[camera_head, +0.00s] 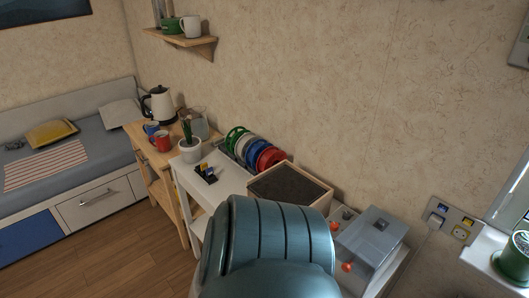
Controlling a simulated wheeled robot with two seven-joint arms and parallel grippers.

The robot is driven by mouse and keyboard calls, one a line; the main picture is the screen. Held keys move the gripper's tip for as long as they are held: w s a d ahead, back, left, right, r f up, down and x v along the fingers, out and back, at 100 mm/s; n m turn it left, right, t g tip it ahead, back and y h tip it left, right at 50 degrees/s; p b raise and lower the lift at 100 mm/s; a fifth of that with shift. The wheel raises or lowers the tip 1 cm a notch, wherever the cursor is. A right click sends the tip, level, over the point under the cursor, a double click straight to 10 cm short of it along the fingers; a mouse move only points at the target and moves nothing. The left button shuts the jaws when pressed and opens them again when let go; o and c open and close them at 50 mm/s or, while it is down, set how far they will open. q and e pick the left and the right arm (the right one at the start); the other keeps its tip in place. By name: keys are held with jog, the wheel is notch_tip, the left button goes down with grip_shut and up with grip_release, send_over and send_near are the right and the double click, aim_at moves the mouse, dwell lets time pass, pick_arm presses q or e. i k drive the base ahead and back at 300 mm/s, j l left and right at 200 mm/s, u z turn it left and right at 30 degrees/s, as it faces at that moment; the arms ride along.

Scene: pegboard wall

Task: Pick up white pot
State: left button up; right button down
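A white pot (190,153) with a green plant stands upright at the left end of the white table (189,184). It is just right of the wooden cart. Nothing hides its front. Neither of my grippers shows in the head view. A large dark teal rounded part, likely one of my own arm links, fills the bottom middle and hides part of the table.
Beside the pot are small dark items (206,173), a rack of coloured plates (257,150) and a dark-topped wooden box (290,186). A red mug (161,141) and white kettle (159,104) stand on the wooden cart (139,134). A clear box (372,240) is at right.

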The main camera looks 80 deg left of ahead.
aim_at(190, 147)
jog(key=i+j, duration=0.35)
jog(key=i+u, duration=0.1)
jog(key=u, duration=3.5)
